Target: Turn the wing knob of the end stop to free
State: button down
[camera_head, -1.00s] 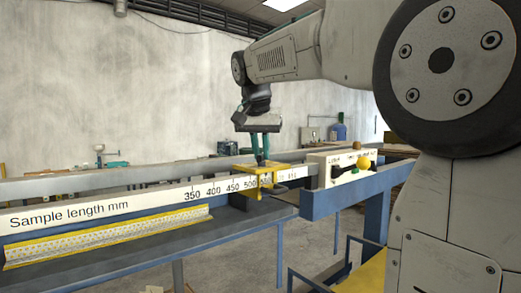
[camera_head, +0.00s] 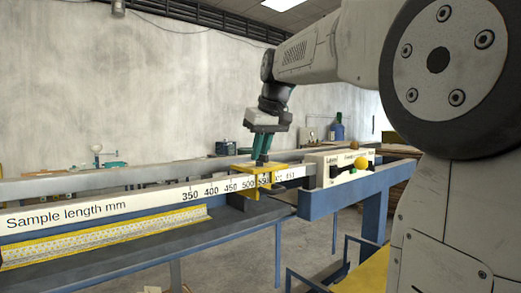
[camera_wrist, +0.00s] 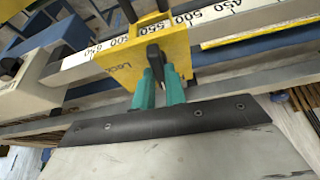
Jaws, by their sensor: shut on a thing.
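The end stop (camera_head: 282,169) is a yellow block on the white scale rail, near the 550 mark. In the wrist view the yellow block (camera_wrist: 177,45) fills the upper middle, with partly readable lettering on its face. Its black wing knob (camera_wrist: 154,55) stands up between my green fingers. My gripper (camera_wrist: 160,76) is shut on the knob, with one finger on each side. In the head view my gripper (camera_head: 257,150) comes down tilted from the upper right onto the end stop. The fingers hide part of the knob, and I cannot tell its lock state.
The scale rail (camera_head: 150,203) runs left to right with printed sample lengths. A yellow perforated strip (camera_head: 110,238) lies in front of it.

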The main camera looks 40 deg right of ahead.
jog(key=shift+n, duration=0.6)
jog(key=c, duration=1.4)
grip_release()
jog(key=shift+c, duration=0.2)
jog(key=shift+r, duration=0.1)
jog(key=v, duration=0.7)
jog(key=shift+d+r, duration=0.15)
jog(key=shift+r, duration=0.2)
jog(key=shift+s, duration=0.1)
